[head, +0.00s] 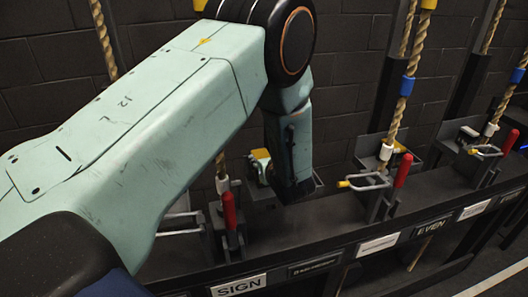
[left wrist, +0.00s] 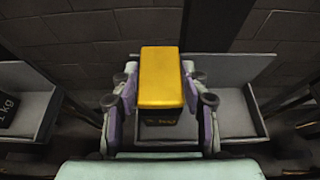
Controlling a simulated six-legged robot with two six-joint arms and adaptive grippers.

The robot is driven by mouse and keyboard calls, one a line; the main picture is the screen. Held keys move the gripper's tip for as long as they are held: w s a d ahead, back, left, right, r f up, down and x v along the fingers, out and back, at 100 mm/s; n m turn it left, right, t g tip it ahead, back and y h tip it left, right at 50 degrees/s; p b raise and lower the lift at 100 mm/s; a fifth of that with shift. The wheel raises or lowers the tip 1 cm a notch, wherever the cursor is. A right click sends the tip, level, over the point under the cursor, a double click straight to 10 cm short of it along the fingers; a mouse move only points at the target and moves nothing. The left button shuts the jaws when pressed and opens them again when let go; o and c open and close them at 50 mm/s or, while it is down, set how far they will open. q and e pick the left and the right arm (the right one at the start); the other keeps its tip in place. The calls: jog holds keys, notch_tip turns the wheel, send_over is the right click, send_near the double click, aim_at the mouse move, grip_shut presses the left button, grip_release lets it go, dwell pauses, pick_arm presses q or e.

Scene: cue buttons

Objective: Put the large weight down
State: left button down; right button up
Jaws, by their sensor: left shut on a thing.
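My left gripper (left wrist: 160,105) is shut on a weight (left wrist: 162,75) with a yellow top and a dark lower part. The writing on its dark side is too small to read. The weight is in front of or over an open grey tray (left wrist: 238,112); I cannot tell whether it touches the tray floor. In the head view the weight (head: 261,155) shows as a small yellow patch beside my left gripper (head: 262,170), mostly hidden by my arm. My right gripper is not in view.
Another grey tray (left wrist: 45,85) at the left holds a black weight (left wrist: 6,108) marked 1 kg. In the head view, ropes, a red-handled lever (head: 229,212) and another red-handled lever (head: 403,170) stand along the dark rail.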

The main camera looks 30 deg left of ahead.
pick_arm(q)
jog(key=shift+w+f+b, duration=0.2)
jog(key=shift+f+b, duration=0.35)
jog(key=shift+f, duration=1.25)
jog(key=shift+r, duration=0.1)
jog(key=c, duration=1.2)
grip_release()
jog(key=shift+s+f, duration=0.25)
jog(key=shift+f, duration=0.05)
jog(key=o, duration=0.5)
jog(key=shift+d+r, duration=0.1)
jog(key=shift+d, duration=0.05)
